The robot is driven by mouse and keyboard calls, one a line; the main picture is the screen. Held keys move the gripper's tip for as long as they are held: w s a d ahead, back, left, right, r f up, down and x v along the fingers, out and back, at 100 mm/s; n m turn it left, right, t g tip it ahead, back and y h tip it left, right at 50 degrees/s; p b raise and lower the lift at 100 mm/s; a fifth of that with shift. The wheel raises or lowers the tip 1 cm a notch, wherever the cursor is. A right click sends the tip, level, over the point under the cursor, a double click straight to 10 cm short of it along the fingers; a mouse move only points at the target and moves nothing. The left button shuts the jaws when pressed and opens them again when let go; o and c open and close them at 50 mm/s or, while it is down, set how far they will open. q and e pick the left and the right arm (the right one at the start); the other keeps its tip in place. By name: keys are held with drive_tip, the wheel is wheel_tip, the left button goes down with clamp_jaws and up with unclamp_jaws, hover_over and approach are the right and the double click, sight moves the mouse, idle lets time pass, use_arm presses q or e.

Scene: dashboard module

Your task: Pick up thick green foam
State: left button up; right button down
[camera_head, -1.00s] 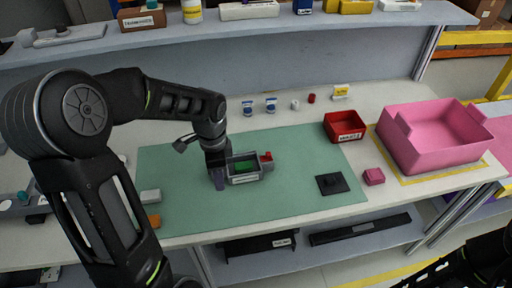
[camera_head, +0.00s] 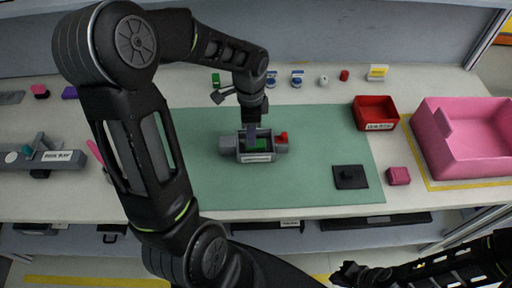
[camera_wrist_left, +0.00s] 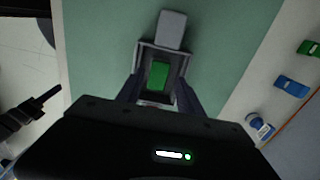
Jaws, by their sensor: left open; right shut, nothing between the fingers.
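The thick green foam (camera_head: 258,144) lies inside a grey open box (camera_head: 255,158) on the green mat. In the left wrist view the foam (camera_wrist_left: 159,75) shows as a green block in the box (camera_wrist_left: 150,50), between my fingers. My left gripper (camera_head: 252,132) points down over the box. In the left wrist view my left gripper (camera_wrist_left: 158,88) is open, its two fingers on either side of the foam. Whether they touch it I cannot tell. My right gripper (camera_head: 350,275) is at the bottom edge of the head view, shut and empty, away from the mat.
A red bin (camera_head: 374,112), a black plate (camera_head: 350,177) and a pink block (camera_head: 398,176) lie right of the box. A large pink bin (camera_head: 450,165) stands at the far right. Small items line the back of the table. The green mat (camera_head: 310,190) has free room.

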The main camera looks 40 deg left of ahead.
use_arm(q)
wheel_tip(320, 180, down, 5)
drive_tip(key=b, duration=0.4)
drive_tip(key=shift+f, duration=0.2)
drive_tip(key=shift+r, duration=0.1)
drive_tip(key=shift+c, duration=0.4)
clamp_jaws()
idle(0.3)
